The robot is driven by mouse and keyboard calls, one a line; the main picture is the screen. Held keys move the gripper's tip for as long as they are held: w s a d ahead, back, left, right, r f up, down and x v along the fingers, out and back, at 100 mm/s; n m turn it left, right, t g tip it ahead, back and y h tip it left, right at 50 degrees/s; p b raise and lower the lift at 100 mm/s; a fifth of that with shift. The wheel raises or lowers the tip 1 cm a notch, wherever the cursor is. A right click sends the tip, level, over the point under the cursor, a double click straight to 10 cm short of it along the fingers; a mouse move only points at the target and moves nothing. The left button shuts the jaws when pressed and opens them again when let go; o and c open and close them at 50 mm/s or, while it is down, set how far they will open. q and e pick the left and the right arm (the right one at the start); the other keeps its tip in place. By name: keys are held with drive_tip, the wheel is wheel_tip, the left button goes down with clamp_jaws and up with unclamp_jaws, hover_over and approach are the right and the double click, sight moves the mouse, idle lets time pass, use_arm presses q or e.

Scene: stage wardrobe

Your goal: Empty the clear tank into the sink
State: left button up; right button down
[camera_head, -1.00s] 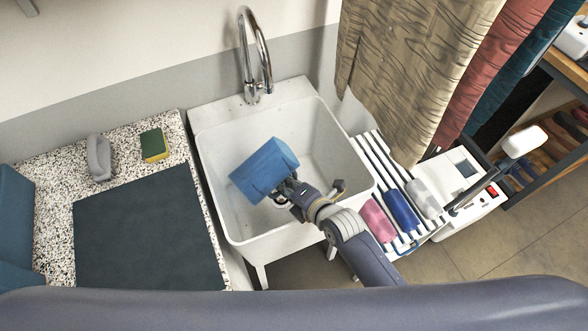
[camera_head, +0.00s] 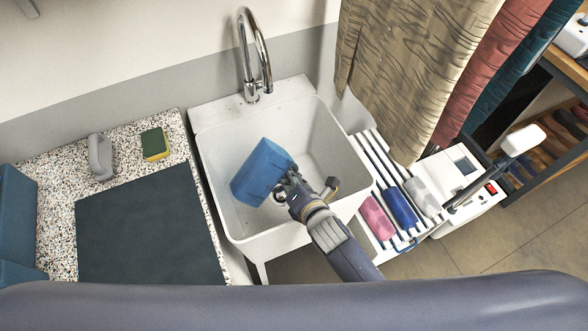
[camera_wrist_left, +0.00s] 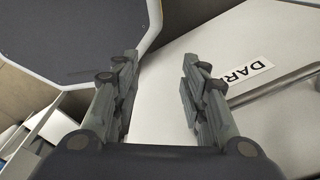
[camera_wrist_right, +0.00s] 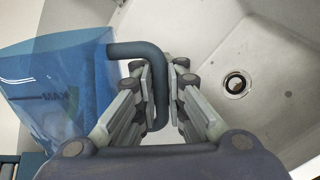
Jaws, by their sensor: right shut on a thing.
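The clear tank (camera_head: 262,172), a see-through blue vessel, is held tilted over the white sink (camera_head: 325,135). My right gripper (camera_head: 285,188) is shut on that handle. The sink's drain (camera_wrist_right: 236,84) is in sight below, and I see no stream there. How much liquid the tank holds cannot be told. My left gripper (camera_wrist_left: 158,80) is open and empty over a pale surface with a partly hidden "DAR" label; it is not in the head view.
A curved chrome tap (camera_head: 255,55) stands behind the sink. A speckled counter (camera_head: 55,215) at left holds a sponge (camera_head: 155,144), a grey object (camera_head: 101,156) and a dark mat (camera_head: 145,230). Hanging cloths (camera_head: 405,75) and a slatted rack (camera_head: 375,170) with rolls stand at right.

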sight(286, 167)
drive_tip(key=shift+w+d+f+n+t+b, duration=0.25)
drive_tip(key=shift+w+d+n+t+b, duration=0.2)
drive_tip(key=shift+b, duration=0.65)
drive_tip(key=shift+w+d+r+n+t+h+b, duration=0.15)
drive_tip(key=shift+w+r+n+t+h+b, duration=0.1)
drive_tip(key=shift+r+n+t+h+b, duration=0.35)
drive_tip(key=n+b, duration=0.1)
drive_tip(key=b, duration=0.1)
drive_tip(key=shift+s+t+b, duration=0.1)
drive_tip(key=shift+t+b, duration=0.25)
drive_tip(key=shift+s+a+r+n+t+b, duration=0.15)
drive_tip(key=shift+a+r+n+t+b, duration=0.25)
drive_tip(key=shift+r+n+b, duration=0.45)
drive_tip(key=shift+s+a+r+n+t+b, duration=0.2)
drive_tip(key=shift+r+n+t+b, duration=0.45)
drive_tip(key=shift+b, duration=0.45)
drive_tip(key=shift+s+a+r+n+t+b, duration=0.1)
drive_tip(key=shift+a+r+n+t+b, duration=0.25)
drive_tip(key=shift+r+n+b, duration=0.4)
drive_tip(key=shift+f, duration=0.15)
